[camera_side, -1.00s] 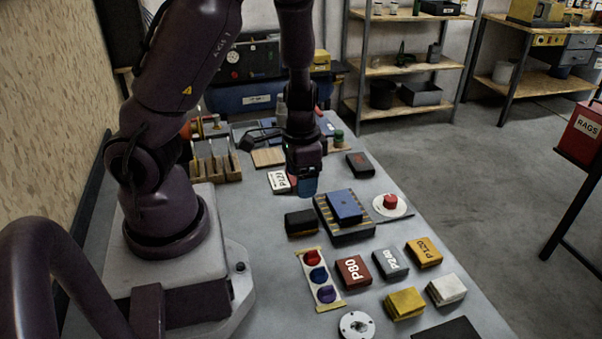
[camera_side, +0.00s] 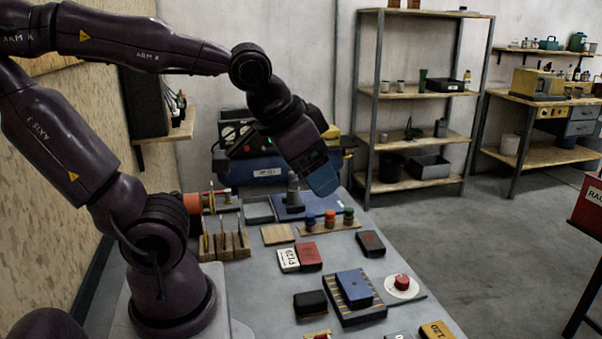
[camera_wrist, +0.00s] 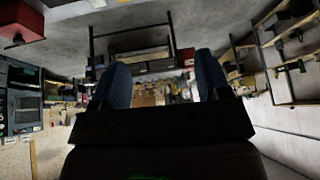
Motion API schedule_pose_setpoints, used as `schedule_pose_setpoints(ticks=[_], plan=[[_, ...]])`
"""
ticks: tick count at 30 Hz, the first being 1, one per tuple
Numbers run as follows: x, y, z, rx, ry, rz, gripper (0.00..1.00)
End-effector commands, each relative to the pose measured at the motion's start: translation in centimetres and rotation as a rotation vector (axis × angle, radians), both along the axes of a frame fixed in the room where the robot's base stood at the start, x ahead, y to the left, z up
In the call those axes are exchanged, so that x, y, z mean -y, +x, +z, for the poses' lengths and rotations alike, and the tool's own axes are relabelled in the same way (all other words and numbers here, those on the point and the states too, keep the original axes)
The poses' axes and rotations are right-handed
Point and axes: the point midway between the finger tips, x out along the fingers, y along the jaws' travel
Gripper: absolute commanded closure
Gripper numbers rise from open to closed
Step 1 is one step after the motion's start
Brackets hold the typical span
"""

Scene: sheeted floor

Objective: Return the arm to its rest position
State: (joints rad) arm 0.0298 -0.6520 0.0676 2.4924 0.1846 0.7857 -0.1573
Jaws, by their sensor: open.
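My gripper (camera_side: 322,178) is raised well above the bench (camera_side: 262,295) in the side view, tilted down and to the right at the end of my outstretched arm. Its blue finger pads are near the far end of the bench and touch nothing there. In the wrist view my gripper (camera_wrist: 163,75) shows two blue fingers standing wide apart. Nothing is held between them; only the distant room shows in the gap.
Below stand a wooden rack (camera_side: 235,252), a strip with coloured pots (camera_side: 330,230), a white block (camera_side: 288,260), a red block (camera_side: 309,257), a black block (camera_side: 370,243) and a blue block (camera_side: 354,287) on a striped board (camera_side: 366,317). Shelving (camera_side: 411,93) stands behind.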

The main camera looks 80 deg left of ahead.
Motion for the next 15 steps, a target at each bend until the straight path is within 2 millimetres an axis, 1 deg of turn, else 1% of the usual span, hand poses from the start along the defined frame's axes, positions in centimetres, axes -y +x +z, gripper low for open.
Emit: schedule_pose_setpoints(ticks=[1, 3, 5, 8, 15], plan=[[1.0, -0.9, 0.4, -0.005, -0.019, -0.034, 0.30], [2.1, -1.8, 0.6, -0.020, -0.042, -0.076, 0.30], [2.7, -2.3, 0.7, -0.026, -0.053, -0.100, 0.30], [3.0, -2.5, 0.7, -0.031, -0.060, -0.114, 0.30], [3.0, -2.4, 0.7, -0.032, -0.061, -0.112, 0.30]])
